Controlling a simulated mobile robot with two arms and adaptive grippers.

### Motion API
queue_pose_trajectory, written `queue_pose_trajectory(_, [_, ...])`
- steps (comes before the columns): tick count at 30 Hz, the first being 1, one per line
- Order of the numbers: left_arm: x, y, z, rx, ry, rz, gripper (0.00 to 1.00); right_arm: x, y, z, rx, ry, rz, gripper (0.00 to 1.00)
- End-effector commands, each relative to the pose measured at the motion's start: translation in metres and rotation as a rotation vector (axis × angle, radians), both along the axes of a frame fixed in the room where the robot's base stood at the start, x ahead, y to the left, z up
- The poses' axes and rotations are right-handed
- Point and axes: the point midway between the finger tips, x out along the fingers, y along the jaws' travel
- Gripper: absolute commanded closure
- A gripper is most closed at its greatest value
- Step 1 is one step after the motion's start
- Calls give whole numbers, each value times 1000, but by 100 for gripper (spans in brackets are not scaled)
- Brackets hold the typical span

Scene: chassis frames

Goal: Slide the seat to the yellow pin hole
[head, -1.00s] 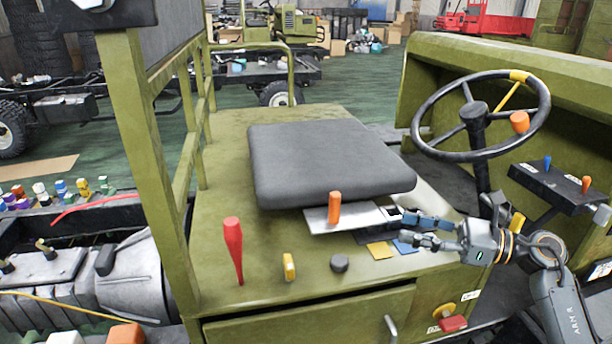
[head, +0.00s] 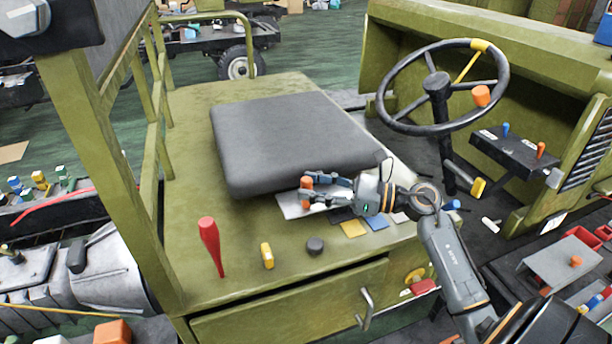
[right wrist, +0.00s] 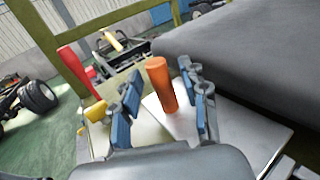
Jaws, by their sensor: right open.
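The dark grey seat (head: 290,140) sits on the olive-green seat box (head: 185,130). A pale metal plate (head: 291,207) shows under its front edge, with an upright orange pin handle (head: 306,184) on it. My right gripper (head: 306,190) is open, with its fingers either side of the orange handle. The right wrist view shows the handle (right wrist: 162,86) between the spread fingers, with gaps on both sides. A yellow patch (head: 354,229) and a blue patch (head: 376,223) lie right of the plate. Pin holes cannot be made out. My left gripper is out of view.
A red lever (head: 210,243), a small yellow lever (head: 267,255) and a black knob (head: 315,245) stand along the box's front. The steering wheel (head: 437,84) and a lever panel (head: 520,150) are at the right. A drawer handle (head: 366,308) sticks out below.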

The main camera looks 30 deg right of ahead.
Motion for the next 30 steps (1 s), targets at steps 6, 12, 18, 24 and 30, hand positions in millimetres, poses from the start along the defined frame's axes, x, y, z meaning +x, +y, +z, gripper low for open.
queue_pose_trajectory(6, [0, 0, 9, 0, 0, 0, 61, 13, 12, 1, 0, 0, 0, 56])
queue_pose_trajectory(12, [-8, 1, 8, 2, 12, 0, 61, 14, 13, -1, -1, 1, 0, 56])
queue_pose_trajectory(18, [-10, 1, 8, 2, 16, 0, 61, 14, 13, -1, -1, 1, 0, 78])
queue_pose_trajectory(24, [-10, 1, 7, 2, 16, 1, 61, 14, 12, -1, -1, 1, 0, 100])
queue_pose_trajectory(30, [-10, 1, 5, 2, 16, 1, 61, 15, 17, -1, -2, 1, 1, 100])
